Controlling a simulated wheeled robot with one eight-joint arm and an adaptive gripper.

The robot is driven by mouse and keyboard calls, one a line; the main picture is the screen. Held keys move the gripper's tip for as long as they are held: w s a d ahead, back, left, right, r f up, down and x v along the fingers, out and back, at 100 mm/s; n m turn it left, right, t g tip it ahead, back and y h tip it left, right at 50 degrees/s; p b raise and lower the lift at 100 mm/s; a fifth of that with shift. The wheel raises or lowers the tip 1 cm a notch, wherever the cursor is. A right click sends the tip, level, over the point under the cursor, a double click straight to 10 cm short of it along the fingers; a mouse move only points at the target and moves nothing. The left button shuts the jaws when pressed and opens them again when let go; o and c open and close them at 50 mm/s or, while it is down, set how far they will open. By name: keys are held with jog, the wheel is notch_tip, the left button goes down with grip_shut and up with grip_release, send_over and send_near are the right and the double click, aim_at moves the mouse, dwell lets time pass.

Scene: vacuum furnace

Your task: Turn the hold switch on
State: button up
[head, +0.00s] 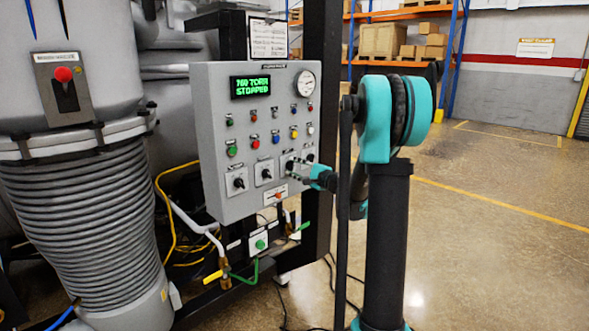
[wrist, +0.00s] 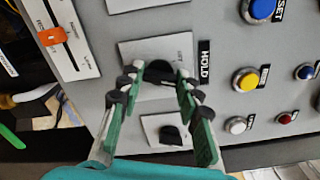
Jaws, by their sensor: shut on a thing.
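The hold switch is a black rotary knob (wrist: 160,70) on a pale plate in the wrist view, beside a black label reading HOLD (wrist: 204,62). My gripper (wrist: 159,82) is shut on this knob, with one green, black-tipped finger on each side of it. The fingers partly hide the knob, and its exact pointer angle is hard to tell. In the head view my gripper (head: 296,167) reaches from the right to the lower row of knobs on the grey control panel (head: 215,120), and the hold switch is mostly covered there.
Another black knob (wrist: 170,134) sits between my fingers, nearer the palm. A yellow button (wrist: 245,80), a blue button (wrist: 260,10) and an orange slider (wrist: 51,36) are close by. A green display (head: 250,86) reads 760 TORR STOPPED. Open floor (head: 490,220) lies to the right.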

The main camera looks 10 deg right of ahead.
jog(key=shift+m, duration=0.8)
jog(key=o, duration=1.2)
jog(key=shift+c, duration=0.2)
jog(key=v, duration=1.2)
jog(key=shift+s+f, duration=0.1)
